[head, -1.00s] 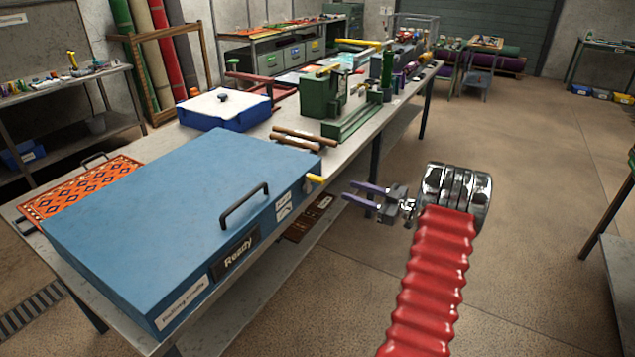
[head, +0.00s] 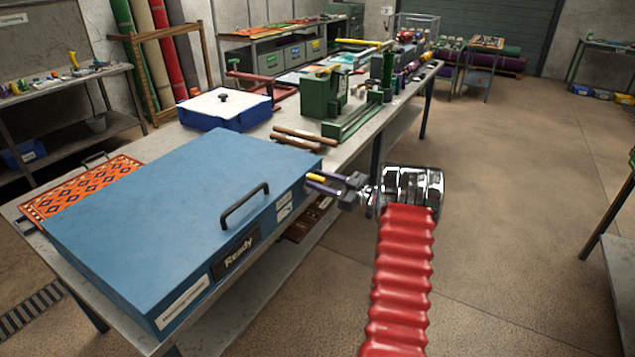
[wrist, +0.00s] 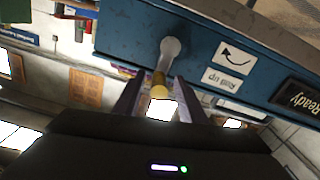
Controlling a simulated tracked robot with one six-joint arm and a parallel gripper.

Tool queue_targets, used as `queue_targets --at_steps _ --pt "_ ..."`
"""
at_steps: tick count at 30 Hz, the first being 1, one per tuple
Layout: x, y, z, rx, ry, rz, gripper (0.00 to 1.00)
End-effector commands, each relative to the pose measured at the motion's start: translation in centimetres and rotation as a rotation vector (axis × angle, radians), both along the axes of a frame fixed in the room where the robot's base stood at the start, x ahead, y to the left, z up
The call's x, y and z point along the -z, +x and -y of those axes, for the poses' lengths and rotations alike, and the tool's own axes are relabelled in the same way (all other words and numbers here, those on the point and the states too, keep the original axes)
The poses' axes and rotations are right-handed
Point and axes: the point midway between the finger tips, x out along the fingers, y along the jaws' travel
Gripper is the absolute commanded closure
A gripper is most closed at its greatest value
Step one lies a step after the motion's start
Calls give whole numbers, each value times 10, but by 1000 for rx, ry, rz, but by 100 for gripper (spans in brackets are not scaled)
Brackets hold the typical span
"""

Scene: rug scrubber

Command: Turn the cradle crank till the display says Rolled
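The big blue machine (head: 170,200) with a black lid handle lies on the bench. Its front display (head: 236,252) reads "Ready"; the display also shows in the wrist view (wrist: 296,98). The crank has a grey arm (wrist: 171,47) and a yellow grip (wrist: 158,84) sticking out of the machine's side; the yellow grip also shows in the head view (head: 316,177). My gripper (head: 312,183) is at the crank. In the wrist view its purple fingers (wrist: 157,95) stand on either side of the yellow grip, open, with gaps visible.
A curved-arrow label (wrist: 236,56) sits beside the crank. An orange patterned rug (head: 85,185) lies at the machine's far left side. Wooden rollers (head: 303,137), a blue box (head: 225,112) and a green machine (head: 322,100) stand farther along the bench.

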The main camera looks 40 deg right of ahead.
Motion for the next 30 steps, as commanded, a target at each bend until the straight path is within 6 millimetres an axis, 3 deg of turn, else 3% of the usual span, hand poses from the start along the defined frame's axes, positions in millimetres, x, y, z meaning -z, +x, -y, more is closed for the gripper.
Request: queue_targets --at_steps 9,25,27,30 --pt "0 2 -1 0 0 0 63" --pt "0 2 -1 -1 0 0 100" --pt "-1 3 -11 -5 2 -2 100" --pt "0 2 -5 -5 3 -1 100"
